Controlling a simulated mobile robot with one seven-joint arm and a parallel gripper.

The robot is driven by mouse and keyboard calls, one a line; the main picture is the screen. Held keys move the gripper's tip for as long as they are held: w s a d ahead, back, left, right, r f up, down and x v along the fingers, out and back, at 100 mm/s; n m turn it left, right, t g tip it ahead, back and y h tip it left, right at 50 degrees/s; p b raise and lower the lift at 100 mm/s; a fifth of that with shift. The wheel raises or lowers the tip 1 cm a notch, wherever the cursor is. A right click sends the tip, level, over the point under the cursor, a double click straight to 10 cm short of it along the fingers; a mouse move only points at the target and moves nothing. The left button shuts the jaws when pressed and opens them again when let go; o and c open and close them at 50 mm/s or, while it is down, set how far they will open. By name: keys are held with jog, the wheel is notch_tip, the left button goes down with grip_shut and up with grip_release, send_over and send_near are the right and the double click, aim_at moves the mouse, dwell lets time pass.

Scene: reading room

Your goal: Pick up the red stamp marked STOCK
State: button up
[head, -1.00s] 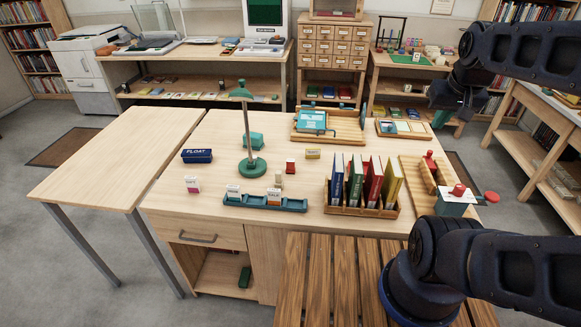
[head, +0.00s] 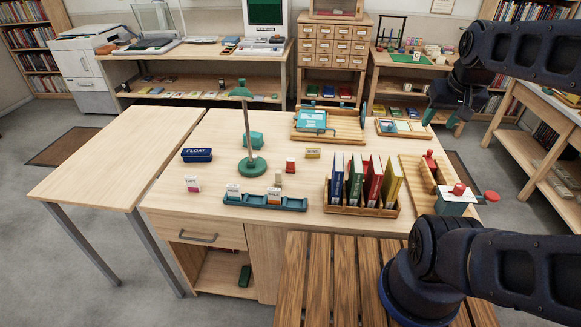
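A small red block with a pale label (head: 290,166) stands on the wooden desk (head: 225,145), right of the green lamp. It may be the STOCK stamp, but its lettering is too small to read. A yellow labelled block (head: 313,153) lies to its right, and a blue block marked FLOAT (head: 197,155) lies left of the lamp. My gripper (head: 446,120) hangs at the upper right, beyond the desk's right end in the picture and well away from the red block. Its fingers look spread apart, with nothing visible between them.
The green lamp (head: 252,166) stands left of the red block. A teal tray of cards (head: 238,201) and a wooden rack of upright books (head: 338,209) stand in front. A wooden stand with a teal pad (head: 345,131) lies behind. The desk's left part is clear.

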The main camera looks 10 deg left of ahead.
jog(key=w+a+f+n+g, duration=0.1)
jog(key=w+a+f+n, duration=0.3)
jog(key=w+a, duration=0.55)
jog(key=w+a+f+n+g, duration=0.2)
jog(key=w+a+n, duration=0.5)
jog(key=w, duration=0.4)
jog(key=w+a+f+n, duration=0.1)
jog(key=a+f+n, duration=0.1)
jog(key=a+f, duration=0.4)
jog(key=w+a+f+n+g+h, duration=0.1)
jog(key=w+a+f+n, duration=0.1)
jog(key=a+f, duration=0.5)
jog(key=w+a+f+n, duration=0.2)
jog(key=a+f, duration=0.5)
jog(key=a, duration=0.4)
jog(key=shift+w+n+g, duration=0.1)
jog(key=shift+n+g, duration=0.2)
jog(key=shift+n, duration=0.2)
send_over(290, 159)
jog(key=f, duration=0.3)
jog(key=a+f, duration=0.1)
jog(key=f, duration=0.1)
jog(key=shift+d+f, duration=0.2)
jog(key=shift+f, duration=0.75)
jog(key=shift+d+f, duration=0.25)
jog(key=shift+f, duration=0.7)
jog(key=shift+d+f, duration=0.2)
jog(key=shift+f, duration=0.75)
grip_shut()
